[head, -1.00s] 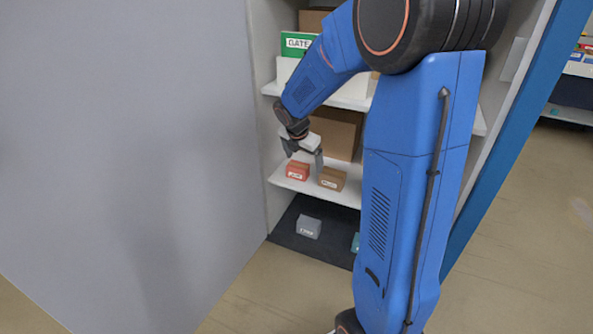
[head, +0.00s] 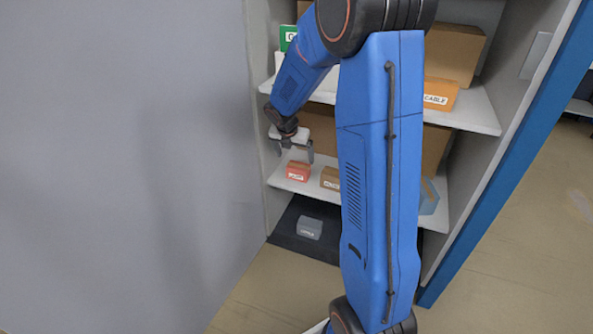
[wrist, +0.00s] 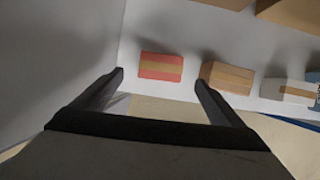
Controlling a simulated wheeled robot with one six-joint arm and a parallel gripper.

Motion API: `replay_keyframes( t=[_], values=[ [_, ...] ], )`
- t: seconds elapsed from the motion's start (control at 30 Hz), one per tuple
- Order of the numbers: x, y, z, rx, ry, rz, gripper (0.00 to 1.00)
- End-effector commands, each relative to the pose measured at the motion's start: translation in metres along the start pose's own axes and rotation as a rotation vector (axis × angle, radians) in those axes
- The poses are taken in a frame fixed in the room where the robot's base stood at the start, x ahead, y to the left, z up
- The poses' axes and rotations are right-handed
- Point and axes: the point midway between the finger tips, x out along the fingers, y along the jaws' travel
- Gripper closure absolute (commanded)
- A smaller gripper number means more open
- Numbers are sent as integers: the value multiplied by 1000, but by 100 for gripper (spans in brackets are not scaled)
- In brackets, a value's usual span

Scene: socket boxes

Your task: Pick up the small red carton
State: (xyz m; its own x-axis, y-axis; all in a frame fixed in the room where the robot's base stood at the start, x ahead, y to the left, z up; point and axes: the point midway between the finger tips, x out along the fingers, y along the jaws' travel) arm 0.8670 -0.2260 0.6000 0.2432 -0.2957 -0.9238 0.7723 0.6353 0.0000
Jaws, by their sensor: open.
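The small red carton (head: 298,171) sits on the middle shelf near its left end, with a white label on its front. In the wrist view the red carton (wrist: 161,66) shows a tan strip across its top and lies beyond the fingertips, between their lines. My gripper (head: 294,153) is open and empty, just above the carton in the head view. In the wrist view my gripper (wrist: 160,78) has its two fingers spread, the left one left of the carton and the right one close to a brown carton (wrist: 227,77). I see no contact with the red carton.
The brown carton (head: 330,178) stands just right of the red one. A grey box (head: 309,228) sits on the dark bottom level. The cabinet's left wall (head: 254,120) is close to my gripper. A white box (wrist: 289,91) stands farther right in the wrist view.

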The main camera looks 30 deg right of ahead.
Motion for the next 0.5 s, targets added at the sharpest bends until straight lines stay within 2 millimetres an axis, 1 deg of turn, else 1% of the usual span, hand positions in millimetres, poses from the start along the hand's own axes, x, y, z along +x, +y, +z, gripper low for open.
replay_keyframes(
  t=[0.03, 0.2, 0.3, 0.5],
  values=[
    [10, -1, -1, -1, 3, -2, 8],
    [35, -1, -1, 0, 2, -3, 8],
    [45, 0, -1, 0, 1, -1, 8],
    [54, -1, -1, 1, 1, -1, 8]
  ],
)
